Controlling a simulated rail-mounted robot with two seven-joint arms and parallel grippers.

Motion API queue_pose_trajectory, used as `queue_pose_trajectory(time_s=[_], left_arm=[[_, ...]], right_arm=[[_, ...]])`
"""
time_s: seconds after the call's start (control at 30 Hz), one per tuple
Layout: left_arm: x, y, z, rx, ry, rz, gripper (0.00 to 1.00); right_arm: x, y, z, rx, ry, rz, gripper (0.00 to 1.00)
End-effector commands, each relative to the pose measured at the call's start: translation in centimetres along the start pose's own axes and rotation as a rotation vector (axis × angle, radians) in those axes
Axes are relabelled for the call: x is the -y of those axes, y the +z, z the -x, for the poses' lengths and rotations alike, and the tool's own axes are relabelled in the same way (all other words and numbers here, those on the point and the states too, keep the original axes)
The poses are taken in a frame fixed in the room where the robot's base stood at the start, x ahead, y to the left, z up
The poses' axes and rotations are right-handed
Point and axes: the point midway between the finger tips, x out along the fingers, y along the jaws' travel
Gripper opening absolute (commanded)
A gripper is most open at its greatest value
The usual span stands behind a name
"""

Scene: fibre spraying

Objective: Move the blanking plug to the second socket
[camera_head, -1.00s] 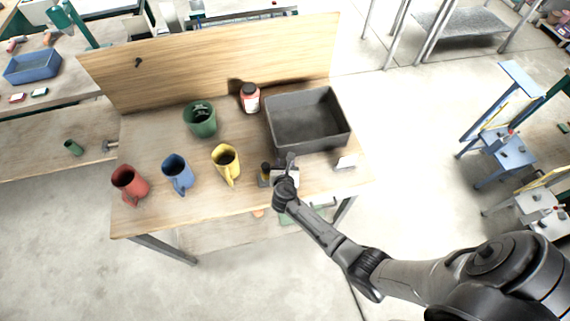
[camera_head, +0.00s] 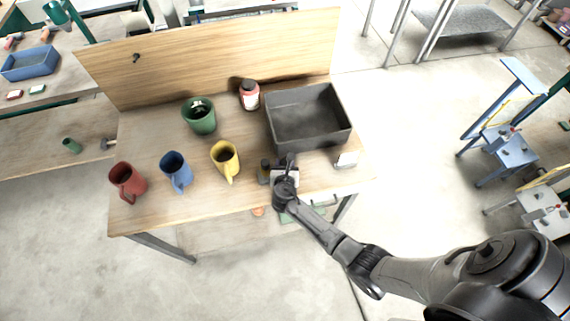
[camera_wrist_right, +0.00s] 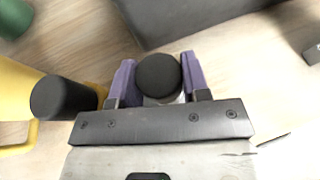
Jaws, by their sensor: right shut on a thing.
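My right gripper (camera_head: 287,163) is low over the front of the wooden table. In the right wrist view its two purple fingers are closed on both sides of a round black-topped piece, which I take to be the blanking plug (camera_wrist_right: 158,76). Its lower part is mostly hidden. Another black-topped cylinder (camera_wrist_right: 62,97) stands just left of the fingers; in the head view it is a small dark upright piece (camera_head: 264,172). I cannot make out either socket clearly; the gripper covers much of the spot below it. My left gripper is out of view.
A grey bin (camera_head: 308,142) stands just behind the gripper. A yellow mug (camera_head: 225,160), blue mug (camera_head: 176,173) and red mug (camera_head: 127,181) stand to the left. A green cup (camera_head: 199,117) and red-white jar (camera_head: 249,96) are behind. A small white block (camera_head: 346,160) sits right.

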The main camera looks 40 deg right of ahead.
Motion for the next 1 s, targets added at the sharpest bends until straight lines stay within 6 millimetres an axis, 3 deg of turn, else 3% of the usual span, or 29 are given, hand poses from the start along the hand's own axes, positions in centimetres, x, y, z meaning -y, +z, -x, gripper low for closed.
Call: queue_pose_trajectory(time_s=[0.17,0.2,0.47,0.77,1.0], left_arm=[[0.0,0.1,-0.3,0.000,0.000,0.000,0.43],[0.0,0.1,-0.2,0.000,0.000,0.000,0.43],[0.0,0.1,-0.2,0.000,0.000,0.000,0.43],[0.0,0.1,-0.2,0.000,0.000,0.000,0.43],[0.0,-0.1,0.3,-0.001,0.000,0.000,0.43]], right_arm=[[0.0,-0.4,-0.2,0.001,0.000,0.000,0.18],[0.0,-0.3,-0.1,0.001,0.000,0.000,0.47],[0.0,-0.3,-0.1,0.000,0.000,-0.001,0.71],[0.0,-0.4,0.1,-0.001,0.000,0.000,0.72],[0.0,-0.4,3.4,-0.002,0.002,-0.002,0.72]])
